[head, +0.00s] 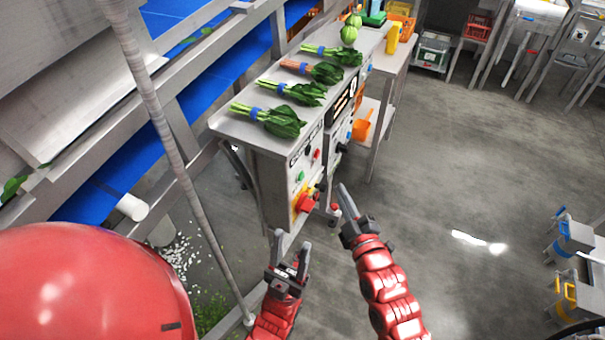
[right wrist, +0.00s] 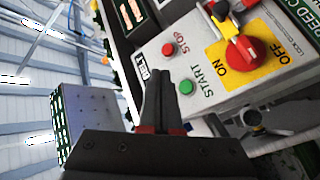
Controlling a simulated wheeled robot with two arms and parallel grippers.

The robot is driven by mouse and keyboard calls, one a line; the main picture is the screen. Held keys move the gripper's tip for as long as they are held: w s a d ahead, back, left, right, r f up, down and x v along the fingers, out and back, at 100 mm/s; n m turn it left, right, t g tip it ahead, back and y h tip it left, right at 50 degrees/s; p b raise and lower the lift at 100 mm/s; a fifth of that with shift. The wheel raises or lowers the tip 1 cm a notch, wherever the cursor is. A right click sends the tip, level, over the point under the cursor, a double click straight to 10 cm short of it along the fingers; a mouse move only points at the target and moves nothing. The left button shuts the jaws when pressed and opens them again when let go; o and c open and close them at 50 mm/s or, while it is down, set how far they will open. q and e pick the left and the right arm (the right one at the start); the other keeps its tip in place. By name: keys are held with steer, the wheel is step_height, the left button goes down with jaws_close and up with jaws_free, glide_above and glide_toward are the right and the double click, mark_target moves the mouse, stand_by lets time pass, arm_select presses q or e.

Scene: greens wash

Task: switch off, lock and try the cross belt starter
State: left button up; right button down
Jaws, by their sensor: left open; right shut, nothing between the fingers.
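A grey starter box (head: 277,180) on the end of the steel bench carries a red rotary switch (head: 305,203) on a yellow plate, a green button (head: 300,176) and a red button (head: 316,154). In the right wrist view the red switch (right wrist: 243,50) sits between ON and OFF markings; its setting is unclear. The green START button (right wrist: 186,87) and red STOP button (right wrist: 168,48) show there, with a label reading BELT in part. My left gripper (head: 291,250) is open and empty below the box. My right gripper (head: 344,200) is shut and empty, right of the switch, apart from it.
Bunches of greens (head: 268,119) lie on the bench top above the box. A second panel with a black knob (head: 341,148) stands just beyond. A blue conveyor (head: 90,195) and a slanting pole (head: 175,160) are at left.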

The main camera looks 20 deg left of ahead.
mark_target(301, 176)
steer(key=a+p, duration=0.1)
steer(key=a, duration=0.5)
steer(key=shift+a+p, duration=0.4)
stand_by(1.7)
steer(key=shift+a, duration=0.4)
steer(key=shift+a, duration=0.45)
stand_by(0.5)
steer(key=shift+b, duration=0.3)
steer(key=shift+d+b, duration=0.5)
steer(key=shift+d, duration=0.35)
